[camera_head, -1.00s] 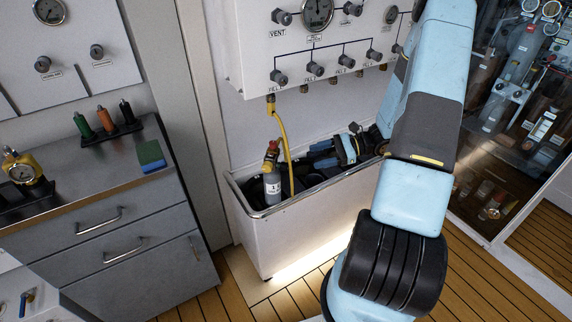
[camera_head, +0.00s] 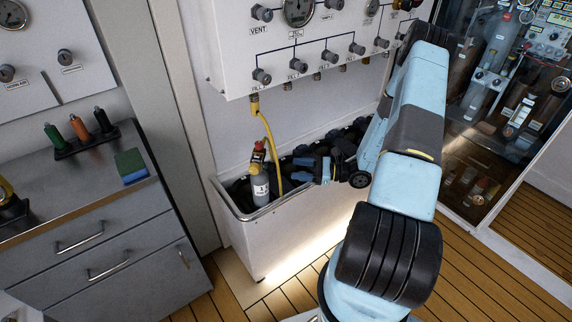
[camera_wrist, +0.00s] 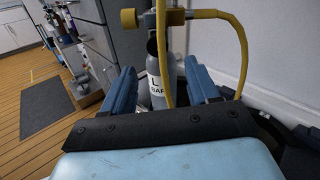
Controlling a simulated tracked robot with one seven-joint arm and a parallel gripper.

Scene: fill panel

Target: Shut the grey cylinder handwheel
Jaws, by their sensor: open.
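The grey cylinder (camera_head: 261,187) stands upright at the left end of the white trough, with a yellow hose joined to its valve. It also shows in the wrist view (camera_wrist: 157,88), between and beyond my fingers, with a white label.
The white trough (camera_head: 247,232) has a metal rim and holds several dark round-topped things. The yellow hose (camera_head: 272,145) rises to the fill panel (camera_head: 300,65) above. A grey cabinet (camera_head: 90,225) stands left, with a tool rack (camera_head: 85,143) and sponge (camera_head: 131,166) on top.

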